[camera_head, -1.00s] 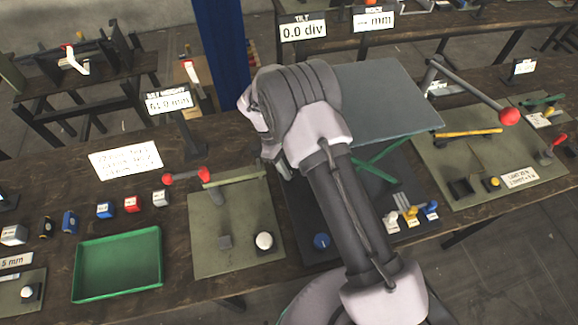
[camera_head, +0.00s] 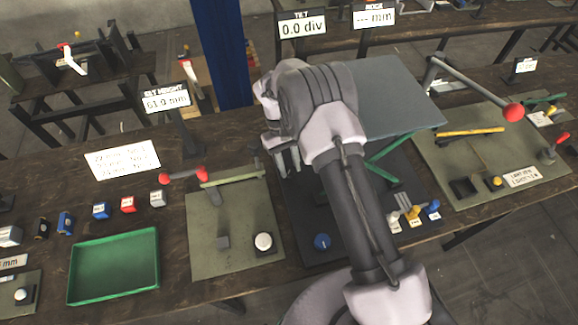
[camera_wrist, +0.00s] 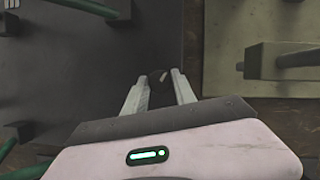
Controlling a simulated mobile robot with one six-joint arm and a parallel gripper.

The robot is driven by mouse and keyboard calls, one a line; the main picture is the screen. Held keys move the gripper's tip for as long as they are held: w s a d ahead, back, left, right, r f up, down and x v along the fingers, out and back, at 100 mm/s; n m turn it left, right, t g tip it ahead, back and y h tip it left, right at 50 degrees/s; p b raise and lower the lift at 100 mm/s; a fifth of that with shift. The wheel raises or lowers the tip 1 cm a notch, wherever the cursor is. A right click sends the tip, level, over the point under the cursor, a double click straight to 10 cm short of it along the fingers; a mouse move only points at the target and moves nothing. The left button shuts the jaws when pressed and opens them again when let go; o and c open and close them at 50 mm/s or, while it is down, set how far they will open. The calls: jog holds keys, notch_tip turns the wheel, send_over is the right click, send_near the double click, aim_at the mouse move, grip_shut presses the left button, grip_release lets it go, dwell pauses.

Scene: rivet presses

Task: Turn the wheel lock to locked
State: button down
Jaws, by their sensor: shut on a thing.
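The wheel lock appears to be a small dark round knob with a pale bar (camera_wrist: 158,77), seen in the wrist view between my fingertips. My gripper (camera_wrist: 158,84) is shut on this knob, one pale finger on each side. In the head view my gripper (camera_head: 283,163) points down at the left edge of the dark base plate (camera_head: 305,222) under the grey lift table (camera_head: 392,95). My wrist hides the knob there. I cannot read from the bar whether the lock is locked.
A press with a red-tipped handle (camera_head: 185,174) stands left of my gripper, with a green tray (camera_head: 70,275) beyond it. A blue knob (camera_head: 322,242) is on the near part of the dark plate. A long red-ended lever (camera_head: 470,85) reaches over the right station.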

jog(key=shift+m, duration=0.5)
jog(key=c, duration=1)
grip_release()
